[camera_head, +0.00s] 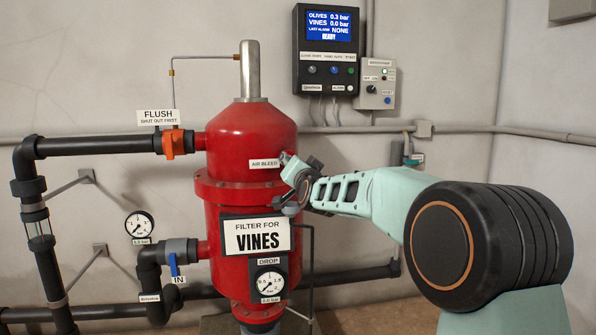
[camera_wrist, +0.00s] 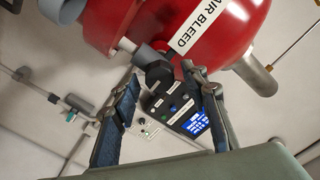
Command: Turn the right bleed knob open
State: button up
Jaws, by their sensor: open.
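The red filter vessel (camera_head: 252,140) carries a sign reading "FILTER FOR VINES" and an "AIR BLEED" label (camera_head: 265,164). In the wrist view a dark, faceted knob (camera_wrist: 158,74) sits beside the "AIR BLEED" label (camera_wrist: 194,30), on a fitting at the vessel's side. My gripper (camera_wrist: 163,76) is open, with one finger on each side of this knob. Contact with the knob cannot be told. In the head view my gripper (camera_head: 298,184) is at the vessel's right side and hides most of the knob. No second bleed knob is visible.
An orange-handled flush valve (camera_head: 174,142) and black pipes (camera_head: 95,146) stand left of the vessel. A control box (camera_head: 328,52) and a small switch box (camera_head: 374,84) hang on the back wall. A thin dark pipe (camera_head: 312,270) runs down beside the vessel.

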jog(key=v, duration=1.1)
jog(key=shift+s+r, duration=0.1)
